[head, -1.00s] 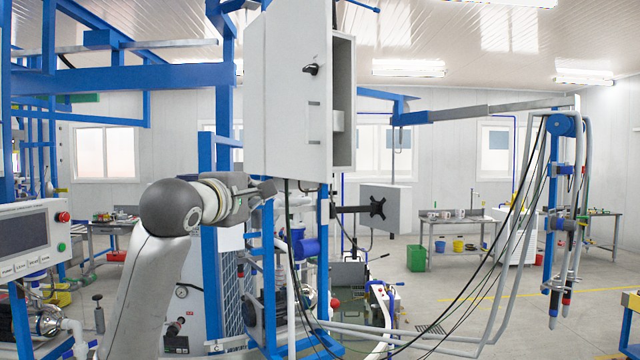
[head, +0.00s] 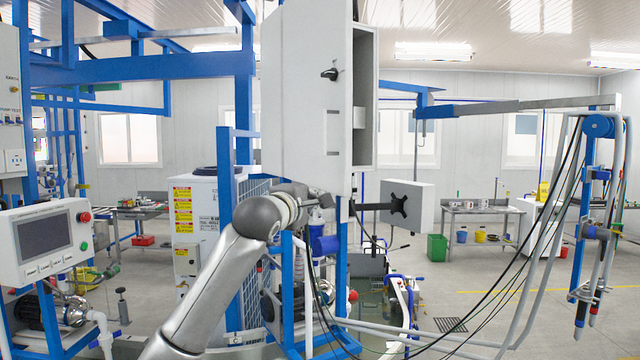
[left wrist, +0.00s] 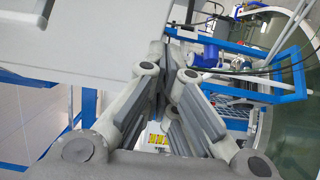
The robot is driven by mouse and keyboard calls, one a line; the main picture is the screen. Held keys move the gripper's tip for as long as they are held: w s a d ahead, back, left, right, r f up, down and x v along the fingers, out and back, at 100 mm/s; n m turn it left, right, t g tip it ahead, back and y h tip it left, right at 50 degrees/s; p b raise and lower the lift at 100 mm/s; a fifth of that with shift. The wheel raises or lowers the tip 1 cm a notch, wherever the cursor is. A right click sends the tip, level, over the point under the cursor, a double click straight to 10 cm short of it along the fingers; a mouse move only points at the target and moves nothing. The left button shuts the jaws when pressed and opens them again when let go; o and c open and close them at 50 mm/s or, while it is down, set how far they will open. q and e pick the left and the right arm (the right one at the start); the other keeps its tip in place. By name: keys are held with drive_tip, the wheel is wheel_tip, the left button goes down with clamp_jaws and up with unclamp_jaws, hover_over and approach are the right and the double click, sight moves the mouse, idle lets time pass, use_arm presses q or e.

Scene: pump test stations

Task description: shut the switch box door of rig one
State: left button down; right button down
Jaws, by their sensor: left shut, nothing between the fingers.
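The grey switch box (head: 364,98) of the rig hangs at the upper middle of the head view. Its door (head: 297,95), a pale panel with a black handle (head: 330,74), stands open, with the box's hollow showing to its right. My left gripper (head: 318,200) is shut and empty, low by the door's bottom edge. In the left wrist view the shut fingers (left wrist: 170,65) point up beside a large pale panel (left wrist: 80,40); I cannot tell whether they touch it. My right gripper is not in view.
A blue frame post (head: 244,100) stands left of the box. A flat grey plate on a black bracket (head: 405,207) juts out at right. Black cables (head: 520,240) hang across the right side. A control panel (head: 45,240) is at far left. Open floor lies at right.

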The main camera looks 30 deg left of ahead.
use_arm(q)
drive_tip(key=shift+w+d+r+p, duration=0.1)
drive_tip(key=shift+w+d+p, duration=0.4)
drive_tip(key=shift+w+d, duration=0.3)
drive_tip(key=shift+w+a, duration=0.1)
